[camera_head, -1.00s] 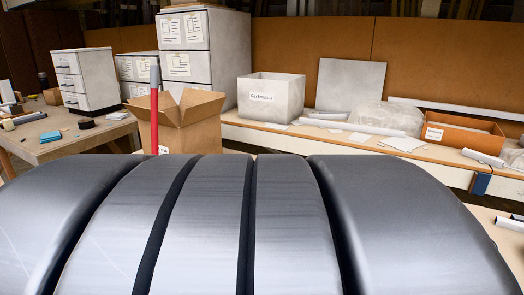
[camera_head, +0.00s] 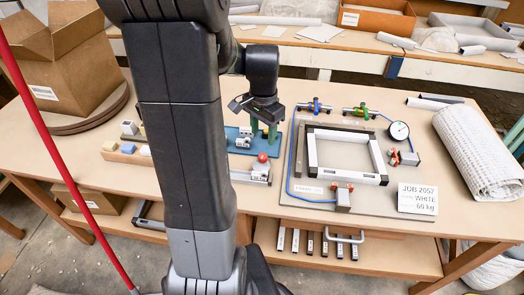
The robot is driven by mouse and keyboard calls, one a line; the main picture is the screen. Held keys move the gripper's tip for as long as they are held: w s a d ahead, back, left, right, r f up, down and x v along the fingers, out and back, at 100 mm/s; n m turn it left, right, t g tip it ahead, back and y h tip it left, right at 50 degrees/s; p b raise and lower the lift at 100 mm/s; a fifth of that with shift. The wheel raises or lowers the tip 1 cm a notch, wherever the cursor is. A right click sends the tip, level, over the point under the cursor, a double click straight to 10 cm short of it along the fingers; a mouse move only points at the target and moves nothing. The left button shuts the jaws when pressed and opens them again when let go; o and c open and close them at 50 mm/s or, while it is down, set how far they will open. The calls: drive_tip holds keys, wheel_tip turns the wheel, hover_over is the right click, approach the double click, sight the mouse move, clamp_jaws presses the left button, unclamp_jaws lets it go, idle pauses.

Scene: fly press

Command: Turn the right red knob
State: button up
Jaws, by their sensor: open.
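My gripper (camera_head: 258,108) is above the left-centre of the workbench, over a blue-green fixture (camera_head: 238,139) with green uprights; it is open, small in view and partly merged with the fixture. A red ball knob (camera_head: 262,157) stands just in front of the fixture. Small red knobs also show on a metal block (camera_head: 343,199) at the front of a white-and-black frame (camera_head: 350,175), and on another block (camera_head: 408,157) at its right side. The gripper appears apart from all these knobs. My arm hides part of the bench to the left of the fixture.
A job card (camera_head: 417,199) and white roll (camera_head: 480,150) lie to the right. A red pole (camera_head: 60,150) and cardboard box (camera_head: 62,58) stand left.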

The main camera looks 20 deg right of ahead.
sight(263, 155)
wheel_tip(263, 155, down, 9)
idle(0.3)
drive_tip(key=c, duration=1)
drive_tip(key=shift+n+b, duration=0.4)
drive_tip(key=shift+n, duration=1)
drive_tip(key=o, duration=1)
